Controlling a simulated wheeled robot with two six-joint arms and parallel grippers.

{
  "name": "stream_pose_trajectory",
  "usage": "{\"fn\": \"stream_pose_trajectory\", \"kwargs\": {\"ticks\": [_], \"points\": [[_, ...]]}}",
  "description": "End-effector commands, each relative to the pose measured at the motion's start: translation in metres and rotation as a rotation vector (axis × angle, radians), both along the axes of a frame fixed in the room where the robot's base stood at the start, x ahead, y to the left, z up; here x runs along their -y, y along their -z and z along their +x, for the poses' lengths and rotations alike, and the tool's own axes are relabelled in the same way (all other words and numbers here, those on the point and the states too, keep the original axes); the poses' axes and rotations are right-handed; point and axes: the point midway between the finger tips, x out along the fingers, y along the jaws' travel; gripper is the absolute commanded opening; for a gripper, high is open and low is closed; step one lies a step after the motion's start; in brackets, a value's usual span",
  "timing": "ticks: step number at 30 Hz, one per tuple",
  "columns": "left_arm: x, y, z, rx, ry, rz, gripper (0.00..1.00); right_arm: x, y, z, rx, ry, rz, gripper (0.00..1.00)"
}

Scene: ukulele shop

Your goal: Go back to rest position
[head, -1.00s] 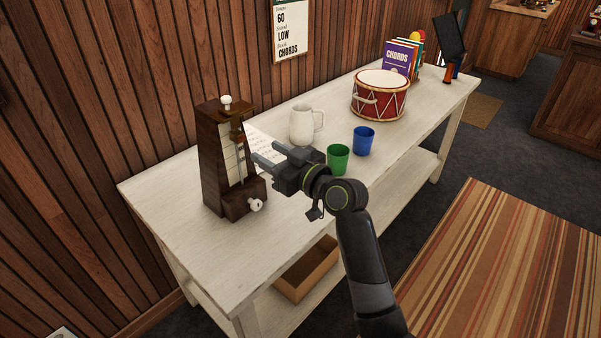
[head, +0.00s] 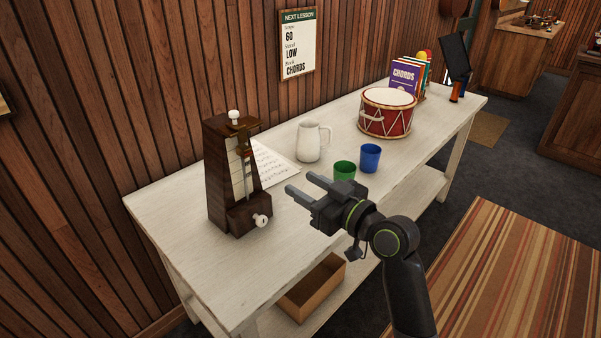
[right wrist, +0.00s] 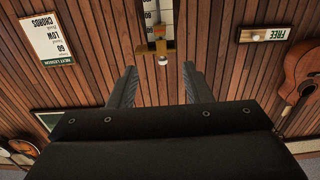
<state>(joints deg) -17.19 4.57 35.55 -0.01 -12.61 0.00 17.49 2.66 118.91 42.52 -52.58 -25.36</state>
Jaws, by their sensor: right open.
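My right gripper (head: 301,186) is open and empty in the head view. It hangs above the front part of the white table (head: 180,232), to the right of the brown wooden metronome (head: 222,180) and apart from it. In the right wrist view, the two fingers of the right gripper (right wrist: 160,88) stand wide apart with nothing between them. Part of the metronome (right wrist: 160,47) shows beyond them at the top. My left gripper is in neither view.
A green cup (head: 344,170), a blue cup (head: 370,158), a white pitcher (head: 309,141), a sheet of music (head: 272,165), a red drum (head: 386,115) and books (head: 403,75) are on the table. A cardboard box (head: 313,288) is on the lower shelf. Striped rug (head: 510,260) lies right.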

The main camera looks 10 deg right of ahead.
Motion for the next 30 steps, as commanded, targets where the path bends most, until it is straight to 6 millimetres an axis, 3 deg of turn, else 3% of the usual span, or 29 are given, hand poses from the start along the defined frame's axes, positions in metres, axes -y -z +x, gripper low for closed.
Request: {"fn": "stream_pose_trajectory", "kwargs": {"ticks": [5,8,11,15,21,25,30], "points": [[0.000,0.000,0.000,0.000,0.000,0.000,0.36,0.004,0.012,-0.004,-0.029,0.013,-0.014,0.45],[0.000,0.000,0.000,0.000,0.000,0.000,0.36,0.017,0.045,-0.018,-0.115,0.049,-0.053,0.45],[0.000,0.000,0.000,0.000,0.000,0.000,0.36,0.039,0.094,-0.045,-0.255,0.111,-0.115,0.45],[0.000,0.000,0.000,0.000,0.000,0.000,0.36,0.077,0.162,-0.101,-0.488,0.225,-0.208,0.45],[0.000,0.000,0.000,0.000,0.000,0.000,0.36,0.131,0.230,-0.196,-0.802,0.408,-0.326,0.45],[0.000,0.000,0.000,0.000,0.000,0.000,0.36,0.156,0.252,-0.251,-0.955,0.512,-0.384,0.45],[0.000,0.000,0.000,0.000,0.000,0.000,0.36,0.183,0.264,-0.313,-1.116,0.635,-0.444,0.45]]}}
